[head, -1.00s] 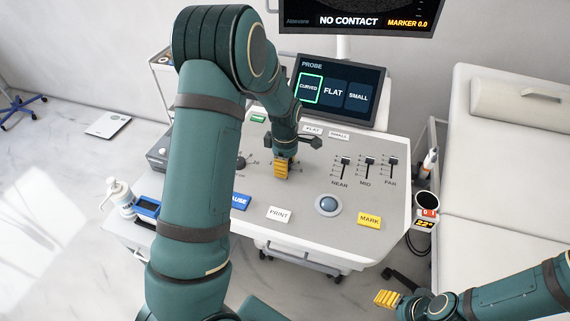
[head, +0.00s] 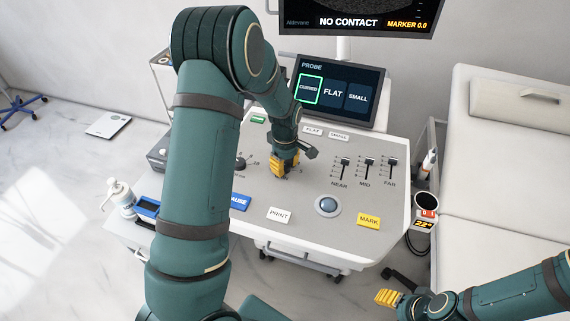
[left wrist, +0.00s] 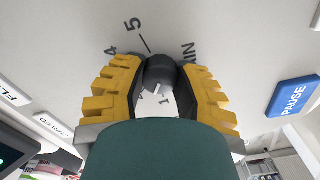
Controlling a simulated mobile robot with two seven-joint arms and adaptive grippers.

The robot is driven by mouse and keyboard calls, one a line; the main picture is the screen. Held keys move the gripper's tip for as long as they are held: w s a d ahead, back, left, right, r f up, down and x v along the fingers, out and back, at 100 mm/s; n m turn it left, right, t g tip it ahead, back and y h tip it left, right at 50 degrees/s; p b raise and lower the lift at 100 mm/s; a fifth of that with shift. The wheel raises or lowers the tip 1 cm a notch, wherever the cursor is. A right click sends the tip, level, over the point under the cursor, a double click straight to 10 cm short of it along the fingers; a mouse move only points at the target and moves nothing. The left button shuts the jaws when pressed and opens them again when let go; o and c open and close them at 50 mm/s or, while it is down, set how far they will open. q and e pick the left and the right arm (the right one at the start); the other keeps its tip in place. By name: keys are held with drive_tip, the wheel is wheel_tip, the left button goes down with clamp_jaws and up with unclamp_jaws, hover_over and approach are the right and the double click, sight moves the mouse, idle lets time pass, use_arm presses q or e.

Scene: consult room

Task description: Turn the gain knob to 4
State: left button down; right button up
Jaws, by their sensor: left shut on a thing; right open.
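The gain knob (left wrist: 160,74) is a small dark round knob on the light grey console panel (head: 300,195). In the left wrist view it sits between the yellow fingers of my left gripper (left wrist: 159,82), which is shut on it. A pale mark shows on the knob's lower side. The printed 4, 5 and part of the word GAIN show around it; the smaller figures below are partly hidden. In the head view my left gripper (head: 284,166) points down and hides the knob. My right gripper (head: 388,298) is open and empty, low at the right, off the console.
Another dark knob (head: 240,163) is left of my left gripper. The sliders (head: 367,168), trackball (head: 327,205), PRINT key (head: 279,214) and MARK key (head: 369,220) lie to the right and front. The probe screen (head: 335,92) stands behind. A padded bed (head: 510,170) is at the right.

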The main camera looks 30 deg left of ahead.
sight(285, 165)
use_arm(q)
drive_tip(key=m, duration=0.4)
drive_tip(key=shift+m, duration=0.3)
drive_tip(key=m, duration=0.9)
drive_tip(key=shift+m, duration=2.7)
drive_tip(key=c, duration=0.6)
unclamp_jaws()
wheel_tip(285, 165, up, 12)
